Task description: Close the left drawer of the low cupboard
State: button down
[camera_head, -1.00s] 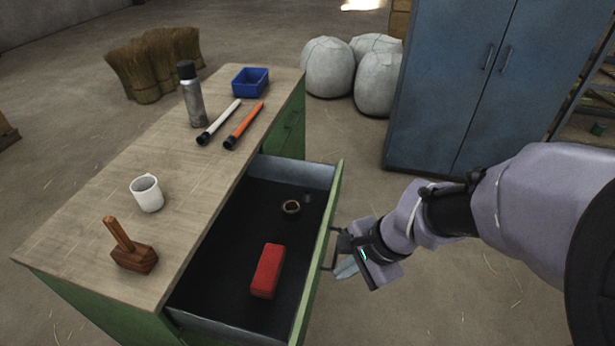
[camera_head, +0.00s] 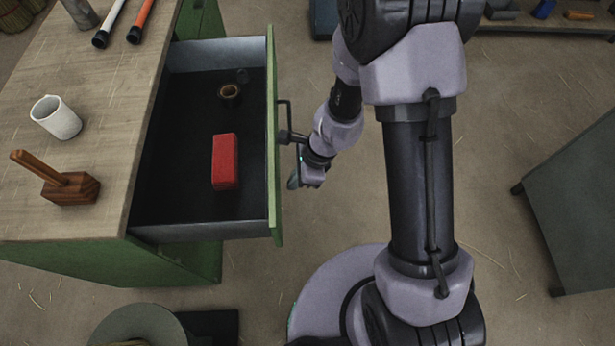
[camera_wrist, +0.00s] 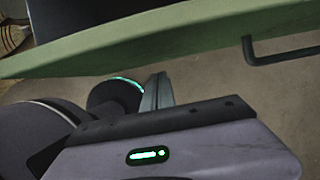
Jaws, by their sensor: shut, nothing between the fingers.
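The left drawer (camera_head: 273,190) of the green low cupboard (camera_head: 110,268) stands pulled well out, its green front facing right. Its dark handle (camera_head: 289,112) sticks out from the front. My gripper (camera_head: 293,180) is shut and empty, just right of the drawer front and a little below the handle. In the wrist view the green front (camera_wrist: 150,46) runs across the top, with the handle (camera_wrist: 272,57) at right. The closed fingers (camera_wrist: 156,92) point towards the front; I cannot tell whether they touch it.
On the worktop (camera_head: 105,95) are a white mug (camera_head: 57,119), a wooden mallet (camera_head: 70,187) and two black-ended tubes (camera_head: 112,22). A grey-green table (camera_head: 580,200) stands at the right. A round grey object (camera_head: 140,328) is at the bottom left. The floor between drawer and table is partly free.

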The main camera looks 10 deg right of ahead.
jog(key=shift+a+r, duration=0.1)
jog(key=shift+a, duration=0.9)
